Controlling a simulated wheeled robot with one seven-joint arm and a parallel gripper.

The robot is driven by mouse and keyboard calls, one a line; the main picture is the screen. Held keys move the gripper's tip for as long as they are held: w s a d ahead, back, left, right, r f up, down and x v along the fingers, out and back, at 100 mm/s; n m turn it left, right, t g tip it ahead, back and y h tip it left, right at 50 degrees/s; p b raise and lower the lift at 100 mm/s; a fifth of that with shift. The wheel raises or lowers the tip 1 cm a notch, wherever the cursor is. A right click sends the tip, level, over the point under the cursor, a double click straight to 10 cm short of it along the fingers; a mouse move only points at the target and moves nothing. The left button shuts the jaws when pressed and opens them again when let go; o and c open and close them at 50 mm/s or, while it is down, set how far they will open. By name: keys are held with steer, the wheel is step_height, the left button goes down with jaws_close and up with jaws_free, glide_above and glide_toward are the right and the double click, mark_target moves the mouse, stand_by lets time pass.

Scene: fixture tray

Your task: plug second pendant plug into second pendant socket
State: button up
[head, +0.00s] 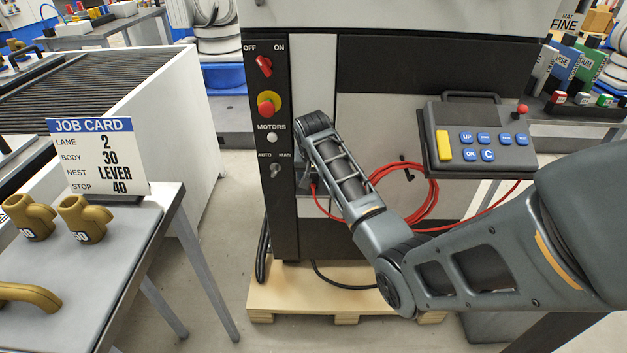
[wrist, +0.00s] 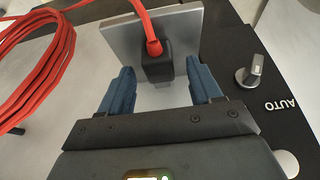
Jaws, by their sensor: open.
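A black plug (wrist: 157,66) with a red cable (wrist: 149,30) shows in the wrist view, at a square grey plate (wrist: 110,45) on the cabinet face. I cannot tell whether the plug is seated in a socket; no bare socket opening shows. My gripper (wrist: 162,88) is open, with one blue finger on each side of the plug and visible gaps between. In the head view my arm covers the gripper and most of the plate. The red cable lies in a loose coil (head: 433,200) and runs toward the pendant (head: 480,137).
The cabinet's dark control strip (head: 270,150) carries a red switch, a red stop button and an AUTO/MAN knob (wrist: 250,72), close right of my gripper in the wrist view. A table (head: 70,270) with brass fittings and a job card (head: 98,155) stands left. Floor between is clear.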

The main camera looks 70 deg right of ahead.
mark_target(313, 177)
steer(key=shift+d+f, duration=0.15)
steer(key=shift+f, duration=0.2)
steer(key=c, duration=1)
steer(key=shift+r, duration=0.1)
step_height(313, 177, up, 18)
stand_by(0.4)
stand_by(0.4)
